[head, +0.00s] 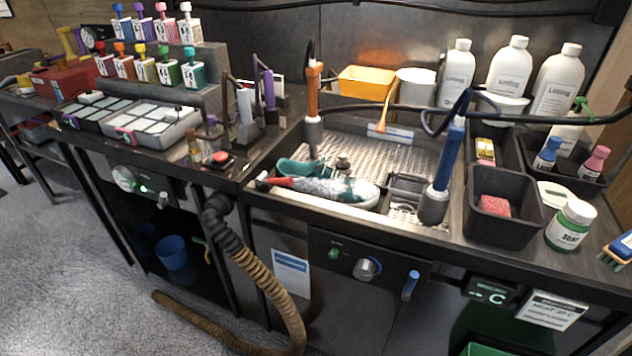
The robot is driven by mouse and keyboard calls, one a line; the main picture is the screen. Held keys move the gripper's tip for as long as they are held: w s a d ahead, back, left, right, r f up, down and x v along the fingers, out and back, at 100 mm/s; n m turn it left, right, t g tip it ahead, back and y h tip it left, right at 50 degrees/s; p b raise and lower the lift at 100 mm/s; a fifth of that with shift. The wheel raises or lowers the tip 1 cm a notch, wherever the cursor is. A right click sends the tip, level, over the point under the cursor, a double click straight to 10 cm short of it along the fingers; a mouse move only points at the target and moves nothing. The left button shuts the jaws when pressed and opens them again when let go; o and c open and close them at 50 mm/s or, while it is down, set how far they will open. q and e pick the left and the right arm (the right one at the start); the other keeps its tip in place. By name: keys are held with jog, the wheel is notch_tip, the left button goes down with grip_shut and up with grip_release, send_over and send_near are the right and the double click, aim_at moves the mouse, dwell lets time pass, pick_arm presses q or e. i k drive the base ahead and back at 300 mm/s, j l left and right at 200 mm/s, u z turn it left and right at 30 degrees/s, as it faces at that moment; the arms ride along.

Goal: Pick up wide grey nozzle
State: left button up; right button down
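No thing in view is plainly marked as the wide grey nozzle. One candidate is the broad grey end (433,205) below the blue-handled tool (449,150), upright at the right side of the wash basin. Another tool, with an orange handle (313,85), stands at the basin's back left and has a narrower grey end (313,133). A grey-white tool (245,108) and a purple tool (268,90) stand upright in dark holders left of the basin. Neither of my grippers is in view.
A teal and white sneaker (325,187) lies in the basin. A black bin (503,230) with a red sponge and a green-labelled jar (570,226) stand at right. White bottles (508,70) line the back. A ribbed brown hose (265,280) hangs in front.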

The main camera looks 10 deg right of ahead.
aim_at(248, 128)
jog(key=i+j, duration=0.15)
jog(key=j, duration=0.2)
jog(key=i+j, duration=0.15)
jog(key=j, duration=0.2)
jog(key=i+j, duration=0.2)
jog(key=j, duration=0.15)
jog(key=i+j+z, duration=0.1)
jog(key=j, duration=0.25)
